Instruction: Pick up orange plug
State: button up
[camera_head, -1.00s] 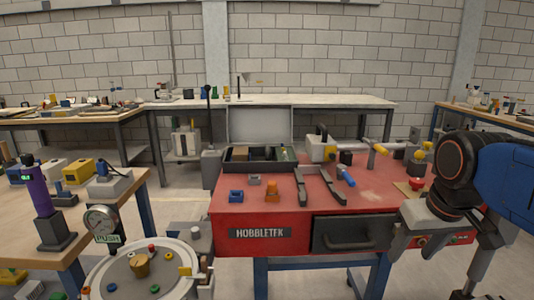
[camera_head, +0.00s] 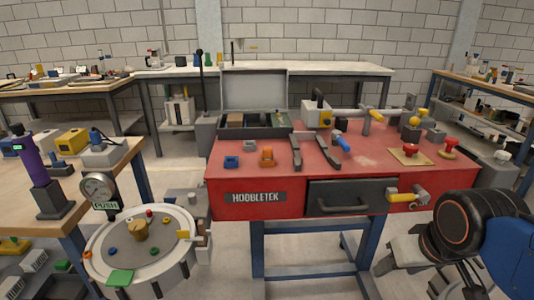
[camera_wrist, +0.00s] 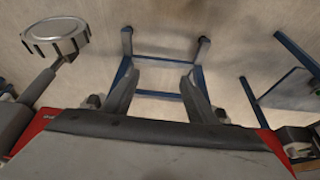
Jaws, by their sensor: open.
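The orange plug (camera_head: 267,157) stands on the red bench top in the head view, between a blue block and a pair of dark grey bars. My gripper (camera_wrist: 160,76) shows in the wrist view with its two grey fingers spread apart and nothing between them. In the head view, my gripper is at the lower right, in front of the bench and well away from the plug. Its fingers are partly cut off there. The plug does not show in the wrist view.
The red bench (camera_head: 225,180) has a drawer (camera_head: 350,197) in front. A blue block (camera_head: 231,162) and a grey block (camera_head: 254,149) flank the plug. Dark bars (camera_head: 296,152) stand at its right; an open case (camera_head: 254,95) lies behind. A round gauge station (camera_head: 140,245) is at the left front.

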jog(key=shift+c, duration=0.3)
jog(key=shift+r, duration=0.1)
jog(key=shift+c, duration=0.9)
jog(key=w+a+r+n+g, duration=0.2)
jog(key=w+a+r+n, duration=0.55)
jog(key=w+r, duration=0.5)
jog(key=w+a+r+n+g, duration=0.1)
jog(key=w+a+r+n, duration=0.65)
jog(key=r, duration=0.75)
jog(key=w+a+r+n+g, duration=0.1)
jog(key=w+a+r+n, duration=0.1)
jog(key=w+a+r, duration=0.3)
jog(key=w+a+n+g, duration=0.1)
jog(key=w+a, duration=0.1)
jog(key=a, duration=0.5)
send_over(267, 148)
jog(key=f, duration=1.2)
jog(key=shift+s+d, duration=0.3)
jog(key=shift+d, duration=0.1)
jog(key=f, duration=0.3)
jog(key=shift+w+a+f, duration=0.3)
jog(key=shift+w+a, duration=0.05)
jog(key=shift+f, duration=0.75)
